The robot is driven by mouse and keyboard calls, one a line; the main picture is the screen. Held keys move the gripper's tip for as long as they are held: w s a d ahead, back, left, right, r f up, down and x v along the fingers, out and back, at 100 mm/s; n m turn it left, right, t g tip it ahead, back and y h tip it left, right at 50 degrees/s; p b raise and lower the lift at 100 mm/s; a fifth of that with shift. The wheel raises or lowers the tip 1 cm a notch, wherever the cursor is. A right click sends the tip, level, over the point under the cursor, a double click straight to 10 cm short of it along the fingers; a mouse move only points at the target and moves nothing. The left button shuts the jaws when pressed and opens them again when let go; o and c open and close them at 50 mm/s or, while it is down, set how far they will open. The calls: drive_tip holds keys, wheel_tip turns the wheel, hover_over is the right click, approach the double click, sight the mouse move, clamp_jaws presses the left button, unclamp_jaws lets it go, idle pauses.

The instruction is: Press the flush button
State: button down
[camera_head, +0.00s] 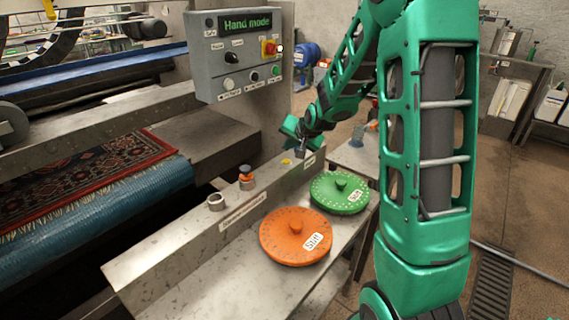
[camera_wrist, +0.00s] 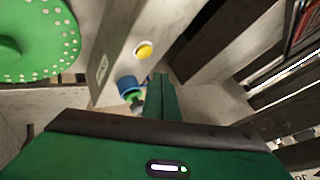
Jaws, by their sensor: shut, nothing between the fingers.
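A yellow button (camera_head: 286,162) sits on the long metal rail (camera_head: 215,205), near its far end. It also shows in the wrist view (camera_wrist: 144,51), on a bare metal face. A small white label (camera_head: 309,160) is on the rail close by; I cannot read it surely as "flush". My gripper (camera_head: 300,150) is over the far end of the rail, just beyond the yellow button. In the wrist view my green fingers (camera_wrist: 162,82) are together and empty. They are beside a blue ring with a green knob (camera_wrist: 130,90), which my gripper seems to hide in the head view.
An orange dial (camera_head: 295,237) and a green dial (camera_head: 340,192) lie on the metal shelf right of the rail. An orange-topped knob (camera_head: 246,177) and a metal ring (camera_head: 216,201) stand on the rail. A control box (camera_head: 236,52) reading "Hand mode" hangs behind. A rug (camera_head: 85,180) lies left.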

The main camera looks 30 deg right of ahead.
drive_tip(key=shift+r, duration=1.15)
drive_tip(key=shift+s, duration=0.1)
drive_tip(key=s+r+n+g, duration=0.1)
drive_tip(key=s+g, duration=0.3)
drive_tip(key=s, duration=1.8)
drive_tip(key=s+r+n+g, duration=0.1)
drive_tip(key=s+g, duration=0.4)
drive_tip(key=s, duration=1.7)
drive_tip(key=shift+a+r+n+y, duration=0.3)
drive_tip(key=shift+r+n, duration=0.1)
drive_tip(key=shift+n, duration=0.1)
drive_tip(key=shift+w+f, duration=0.25)
drive_tip(key=shift+w, duration=0.4)
